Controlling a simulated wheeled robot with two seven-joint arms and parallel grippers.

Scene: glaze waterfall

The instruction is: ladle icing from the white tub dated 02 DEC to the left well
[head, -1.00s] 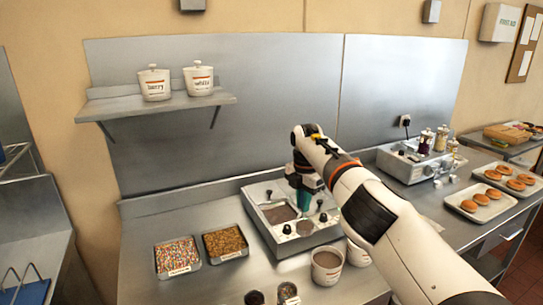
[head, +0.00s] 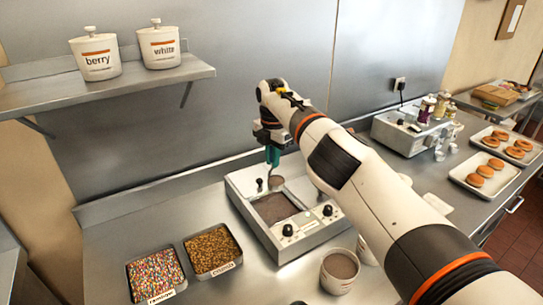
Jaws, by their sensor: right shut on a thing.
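A lidded white tub (head: 162,48) labelled "white" stands on the wall shelf; I cannot read a date on it. A similar tub labelled "berry" (head: 96,58) stands to its left. The steel glazing unit (head: 247,205) sits on the counter, with a brown-filled well (head: 274,208) showing; my right arm covers part of the unit's right side. My right gripper (head: 272,154) points down above the unit's far edge. It is shut on a ladle, whose small round cup (head: 276,182) hangs near the far end of that well. My left gripper is out of view.
An open tub of brown icing (head: 339,271) stands in front of the unit, with another pale tub (head: 366,250) partly behind my arm. Sprinkle trays (head: 213,250) (head: 155,276) lie left. Doughnut trays (head: 484,180) and a second appliance (head: 408,132) are right.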

